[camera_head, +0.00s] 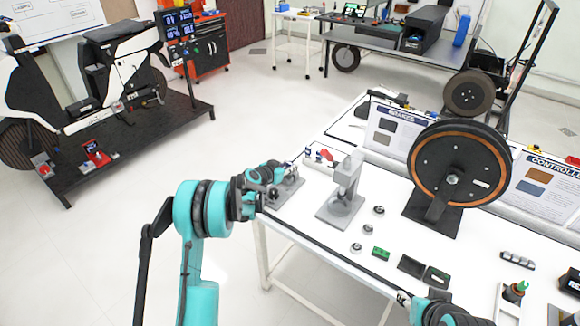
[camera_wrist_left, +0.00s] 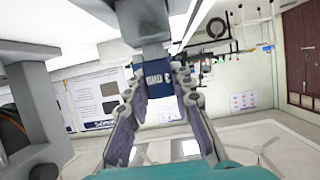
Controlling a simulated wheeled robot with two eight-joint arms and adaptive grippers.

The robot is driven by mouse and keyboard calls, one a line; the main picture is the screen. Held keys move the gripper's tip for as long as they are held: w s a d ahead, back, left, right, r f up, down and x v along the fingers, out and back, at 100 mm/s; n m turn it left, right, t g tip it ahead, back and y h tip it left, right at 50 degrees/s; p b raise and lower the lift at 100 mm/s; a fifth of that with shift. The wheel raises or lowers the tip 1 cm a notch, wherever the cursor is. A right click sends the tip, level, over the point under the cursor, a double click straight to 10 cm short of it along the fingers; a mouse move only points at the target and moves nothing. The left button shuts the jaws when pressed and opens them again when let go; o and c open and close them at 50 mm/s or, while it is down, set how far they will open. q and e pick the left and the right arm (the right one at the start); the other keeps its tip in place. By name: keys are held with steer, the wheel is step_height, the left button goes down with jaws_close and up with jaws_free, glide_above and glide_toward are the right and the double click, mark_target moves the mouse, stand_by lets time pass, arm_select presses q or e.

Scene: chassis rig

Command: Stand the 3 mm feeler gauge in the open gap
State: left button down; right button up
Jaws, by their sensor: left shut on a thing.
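My left gripper (camera_wrist_left: 160,92) is shut on a small dark blue piece with pale lettering (camera_wrist_left: 154,80), probably the feeler gauge; the lettering is too small to read. The piece sits between the fingertips, directly below a grey block (camera_wrist_left: 141,14) in the left wrist view. I cannot tell whether they touch. In the head view, the left gripper (camera_head: 284,171) is at the table's left edge, over a grey fixture base (camera_head: 287,190); the held piece is not clear there. The open gap cannot be made out. My right gripper (camera_head: 428,306) is partly visible at the bottom; its fingers are unclear.
A grey stand (camera_head: 343,198) is right of the left gripper. Several silver round pieces (camera_head: 367,230), a green block (camera_head: 381,253) and dark trays (camera_head: 411,265) lie on the white table (camera_head: 330,245). A large wheel on a stand (camera_head: 460,172) rises behind.

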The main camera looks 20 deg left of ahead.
arm_select(q)
steer(key=c, duration=1.2)
jaws_free()
steer(key=v, duration=1.2)
steer(key=shift+r, duration=0.1)
steer(key=s+d+r+g, duration=0.1)
steer(key=s+d+r, duration=0.2)
steer(key=s, duration=0.2)
steer(key=s+d+r+n+g+y, duration=0.1)
steer(key=s+d+r, duration=0.25)
steer(key=s, duration=0.25)
steer(key=s+d+r+g, duration=0.2)
steer(key=s+d, duration=0.1)
steer(key=s, duration=0.2)
steer(key=s+n+y, duration=0.1)
steer(key=s, duration=0.6)
steer(key=s+f+n+g+y, duration=0.1)
steer(key=s, duration=0.6)
steer(key=s+f+n+y, duration=0.1)
steer(key=s, duration=0.6)
steer(key=shift+s+d+f+g+y, duration=0.15)
steer(key=shift+s+d+g+y, duration=0.15)
steer(key=shift+g, duration=0.1)
